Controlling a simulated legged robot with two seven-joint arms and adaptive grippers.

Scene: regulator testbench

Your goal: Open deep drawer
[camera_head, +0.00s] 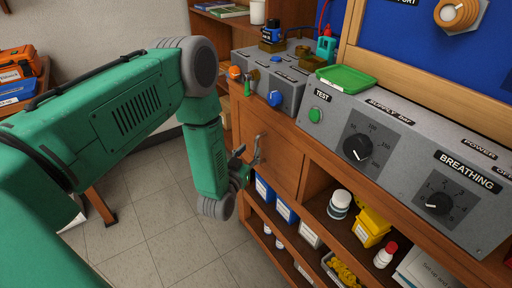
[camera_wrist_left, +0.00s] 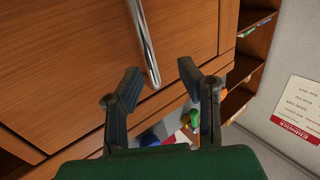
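The deep drawer (camera_head: 283,158) is a brown wooden front in the bench below the grey test panel. It looks closed. Its metal bar handle (camera_head: 259,148) stands out from the front, and the handle (camera_wrist_left: 143,38) also shows as a shiny bar in the left wrist view. My left gripper (camera_head: 243,163) is at the handle, in front of the drawer. In the left wrist view my left gripper (camera_wrist_left: 158,78) is open, with the handle's end between or just beyond the fingertips. I cannot tell whether they touch. My right gripper is not in view.
The open shelves (camera_head: 317,212) below and right of the drawer hold boxes, bottles and a yellow bin (camera_head: 370,225). The grey panel (camera_head: 400,150) with knobs lies above. A green tray (camera_head: 346,79) sits on top. The tiled floor (camera_head: 165,220) before the bench is clear.

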